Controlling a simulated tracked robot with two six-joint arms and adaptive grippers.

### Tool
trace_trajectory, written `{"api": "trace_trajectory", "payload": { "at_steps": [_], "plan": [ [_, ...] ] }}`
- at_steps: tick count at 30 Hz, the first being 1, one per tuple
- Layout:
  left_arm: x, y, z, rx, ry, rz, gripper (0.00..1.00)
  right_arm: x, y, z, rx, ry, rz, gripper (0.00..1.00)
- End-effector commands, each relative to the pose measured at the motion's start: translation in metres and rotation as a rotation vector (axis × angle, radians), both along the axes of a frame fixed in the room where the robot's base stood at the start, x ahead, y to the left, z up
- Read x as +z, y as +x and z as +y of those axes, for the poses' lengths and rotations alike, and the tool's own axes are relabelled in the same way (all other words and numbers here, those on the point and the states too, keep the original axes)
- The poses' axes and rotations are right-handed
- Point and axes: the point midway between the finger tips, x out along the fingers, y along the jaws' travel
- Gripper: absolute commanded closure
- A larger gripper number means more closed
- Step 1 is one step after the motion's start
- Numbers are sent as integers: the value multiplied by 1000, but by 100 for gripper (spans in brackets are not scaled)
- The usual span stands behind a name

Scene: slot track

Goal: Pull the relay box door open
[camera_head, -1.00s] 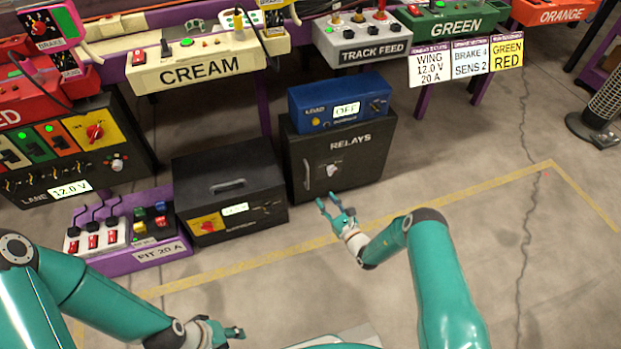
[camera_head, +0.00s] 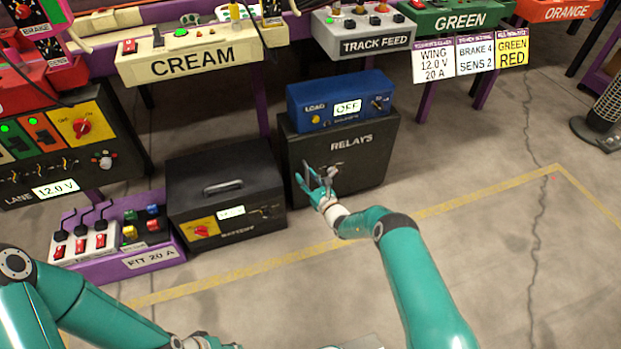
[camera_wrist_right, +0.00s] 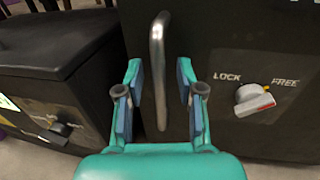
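The black relay box (camera_head: 364,173), marked RELAYS, stands on the floor with its door shut. In the right wrist view its door (camera_wrist_right: 215,75) fills the middle and right, with an upright metal handle (camera_wrist_right: 157,60) and a grey knob (camera_wrist_right: 254,99) between the words LOCK and FREE, its red-tipped end toward the FREE side. My right gripper (camera_head: 318,177) is at the front of the door. In the wrist view its open fingers (camera_wrist_right: 160,95) stand on either side of the handle's lower part, with gaps visible. My left gripper (camera_head: 205,343) is mostly cut off at the bottom edge.
A blue load unit (camera_head: 340,102) showing OFF sits on the relay box. A black battery box (camera_head: 226,185) stands close on the left, beside a purple switch tray (camera_head: 120,262). Clear floor (camera_head: 460,250) lies to the right. The cream bench panel (camera_head: 190,64) is behind.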

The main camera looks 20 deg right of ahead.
Motion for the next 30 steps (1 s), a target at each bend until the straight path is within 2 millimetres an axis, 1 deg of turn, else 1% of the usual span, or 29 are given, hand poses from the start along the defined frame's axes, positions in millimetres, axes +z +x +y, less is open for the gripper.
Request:
{"api": "trace_trajectory", "payload": {
  "at_steps": [2, 6, 8, 9, 17, 18, 19, 20, 23, 26, 30],
  "plan": [
    [0, 0, 0, 0, 0, 0, 60, 0, 0, 0, 0, 0, 0, 64],
    [0, 0, 0, 0, 0, 0, 60, 0, 0, 0, 1, 0, 0, 88],
    [0, 0, 0, 0, 0, 0, 60, 0, 0, 0, 1, 0, 0, 98],
    [0, 0, 0, 0, 0, 0, 60, 0, 0, 0, 1, 0, 0, 100],
    [0, 0, 0, 0, 0, 0, 60, 0, 0, 0, 1, 0, 0, 100],
    [0, -1, -3, -11, -1, 1, 60, -1, -1, -23, -8, -3, -1, 100],
    [0, 0, 1, 3, 0, 0, 60, 0, -1, -14, -3, -1, -1, 100],
    [0, 0, 0, 1, 0, 0, 60, 0, -1, -11, -4, 0, -1, 100],
    [2, 0, 0, 0, 0, 0, 60, 1, -4, -11, -6, 0, 0, 100],
    [6, 0, 0, 0, 0, 0, 60, 1, -11, -16, 1, 1, 1, 100],
    [15, 0, 0, 0, 0, 0, 60, 3, -30, -31, 26, 1, 3, 100]
  ]
}}
